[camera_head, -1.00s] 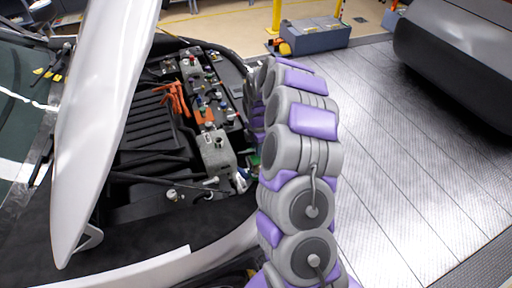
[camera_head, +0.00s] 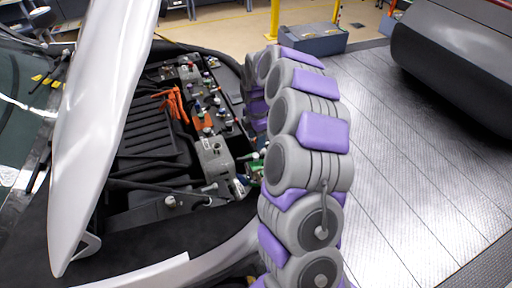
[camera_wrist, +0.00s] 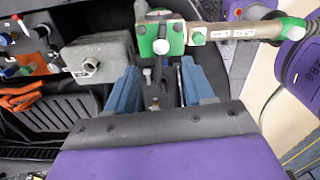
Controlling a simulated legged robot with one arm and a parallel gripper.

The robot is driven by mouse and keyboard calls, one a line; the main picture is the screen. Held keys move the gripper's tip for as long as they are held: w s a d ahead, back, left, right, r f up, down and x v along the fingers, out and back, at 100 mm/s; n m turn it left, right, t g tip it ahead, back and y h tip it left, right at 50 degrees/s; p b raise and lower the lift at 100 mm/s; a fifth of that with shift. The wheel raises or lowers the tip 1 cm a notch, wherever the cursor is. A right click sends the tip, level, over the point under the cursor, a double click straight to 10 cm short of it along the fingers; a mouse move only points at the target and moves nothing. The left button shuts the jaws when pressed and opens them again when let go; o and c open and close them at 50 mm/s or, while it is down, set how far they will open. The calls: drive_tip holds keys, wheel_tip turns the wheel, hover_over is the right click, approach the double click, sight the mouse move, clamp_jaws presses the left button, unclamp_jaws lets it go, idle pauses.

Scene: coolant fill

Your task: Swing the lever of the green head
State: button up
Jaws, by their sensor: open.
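The green head (camera_wrist: 160,38) is a small green block at top centre in the wrist view, with a round grey top. A tan-grey bar (camera_wrist: 235,31) with white labels runs from it to the right, to another green part (camera_wrist: 291,27); I cannot tell for sure whether this bar is the lever. My gripper (camera_wrist: 160,78) is open, with its two blue fingers below the green head in the picture. Nothing is visibly held between them. In the head view a small green part (camera_head: 257,168) shows beside my arm, which hides my gripper there.
A grey metal block (camera_wrist: 98,57) lies left of the fingers. Orange clips (camera_head: 175,103) and several small fittings sit in the engine bay. The raised white hood panel (camera_head: 105,130) stands at left.

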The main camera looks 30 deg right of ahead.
wheel_tip(320, 180, up, 9)
idle(0.3)
idle(0.4)
